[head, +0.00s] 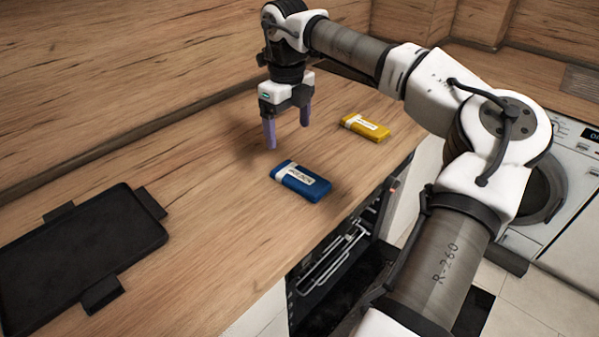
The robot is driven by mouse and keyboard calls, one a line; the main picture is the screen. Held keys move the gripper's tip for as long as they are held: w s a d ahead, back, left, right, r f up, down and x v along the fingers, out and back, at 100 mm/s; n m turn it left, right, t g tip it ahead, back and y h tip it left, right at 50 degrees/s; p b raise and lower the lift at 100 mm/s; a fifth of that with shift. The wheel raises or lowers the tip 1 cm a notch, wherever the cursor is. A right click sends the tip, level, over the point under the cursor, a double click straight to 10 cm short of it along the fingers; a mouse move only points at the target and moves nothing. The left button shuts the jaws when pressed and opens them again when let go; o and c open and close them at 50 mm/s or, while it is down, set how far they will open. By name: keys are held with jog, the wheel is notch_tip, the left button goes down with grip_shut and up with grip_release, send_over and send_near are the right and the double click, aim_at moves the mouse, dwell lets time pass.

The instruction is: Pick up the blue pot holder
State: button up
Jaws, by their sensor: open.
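A blue block-shaped item with a white label (290,186) lies flat on the wooden counter, near its front edge; it is the only blue item on the counter, and I cannot read its label clearly. My gripper (287,136) points down above the counter, behind the blue item and a little left of its middle. Its two purple fingers are apart with nothing between them. The gripper does not touch the blue item.
A yellow item with a white label (364,127) lies to the right of my gripper. A black tray with side tabs (100,240) lies at the left. An open dishwasher (335,255) is below the counter's front edge. A wooden splashback (130,60) runs behind.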

jog(key=p, duration=0.1)
send_over(292, 171)
jog(key=f, duration=0.6)
jog(key=shift+s+a+f, duration=0.1)
jog(key=shift+a+f, duration=0.05)
jog(key=shift+a, duration=0.15)
jog(key=shift+d+f+p, duration=0.15)
jog(key=shift+f+p, duration=0.4)
jog(key=shift+f, duration=0.8)
jog(key=shift+d+f+p, duration=0.1)
jog(key=shift+f+p, duration=0.4)
jog(key=shift+f, duration=0.85)
jog(key=c, duration=1.1)
jog(key=shift+r, duration=0.1)
